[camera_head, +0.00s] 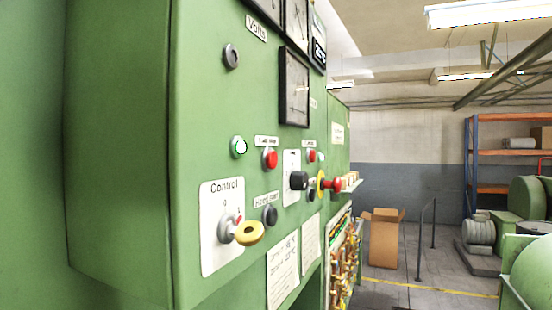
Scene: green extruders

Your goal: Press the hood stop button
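A green control cabinet (205,120) stands close on the left, its panel seen at a slant. A red push button (270,158) sits under a small white label (266,141) whose text is too small to read surely. A dark push button (270,215) sits below it under another label (266,199). A second red button (311,156) is further along the panel. I cannot tell for sure from the labels which is the hood stop button. Neither of my grippers is in view.
A key switch with a yellow tag (248,233), a black knob (298,181) and a red mushroom button (333,184) stick out from the panel. A cardboard box (384,240) and a dark railing (427,225) stand beyond; green machinery (528,265) is at right.

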